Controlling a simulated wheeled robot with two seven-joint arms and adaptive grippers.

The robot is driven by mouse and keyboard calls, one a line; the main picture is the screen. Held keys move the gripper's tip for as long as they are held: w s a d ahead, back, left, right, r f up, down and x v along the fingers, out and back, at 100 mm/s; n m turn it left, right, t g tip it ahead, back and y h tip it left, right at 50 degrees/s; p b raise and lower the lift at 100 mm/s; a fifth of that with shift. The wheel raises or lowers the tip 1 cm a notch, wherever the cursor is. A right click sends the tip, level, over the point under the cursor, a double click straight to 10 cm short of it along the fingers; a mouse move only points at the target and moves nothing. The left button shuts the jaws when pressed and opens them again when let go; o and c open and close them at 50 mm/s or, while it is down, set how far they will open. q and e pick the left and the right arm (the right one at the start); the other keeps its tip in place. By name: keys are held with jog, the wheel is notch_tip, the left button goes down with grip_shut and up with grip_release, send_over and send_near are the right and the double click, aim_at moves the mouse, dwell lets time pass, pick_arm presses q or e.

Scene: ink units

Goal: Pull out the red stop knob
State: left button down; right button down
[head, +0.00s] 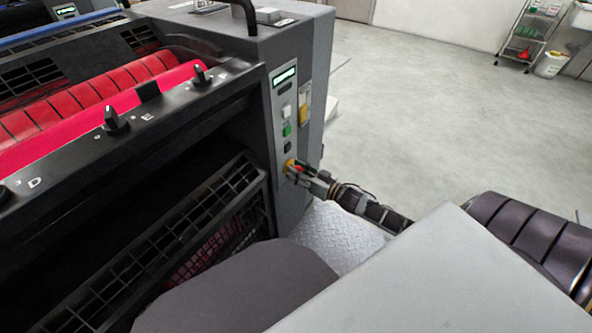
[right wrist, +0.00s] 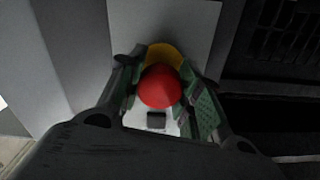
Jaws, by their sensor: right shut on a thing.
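The red stop knob (right wrist: 160,87) sits in front of a yellow collar (right wrist: 166,54) on the light control panel (head: 284,110). In the head view the knob (head: 296,168) is small and partly hidden by my right gripper (head: 299,174), at the panel's lower end. In the right wrist view the gripper (right wrist: 161,92) has one green-padded finger on each side of the knob, shut on it. The gripper reaches the panel from the right. My left gripper is not in view.
Above the knob the panel has a green button (head: 287,130) and a small display (head: 285,76). The press with red rollers (head: 120,85) fills the left. A metal tread plate (head: 335,235) lies below. Open floor (head: 430,110) stretches right, with a shelf rack (head: 528,35) far back.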

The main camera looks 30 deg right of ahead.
jog(key=shift+s+f, duration=0.1)
jog(key=c, duration=0.9)
grip_release()
jog(key=shift+s+d, duration=0.1)
jog(key=shift+c, duration=0.2)
jog(key=shift+s+d, duration=0.1)
jog(key=shift+s, duration=0.05)
jog(key=v, duration=1.1)
jog(key=shift+s, duration=0.3)
jog(key=shift+d, duration=0.1)
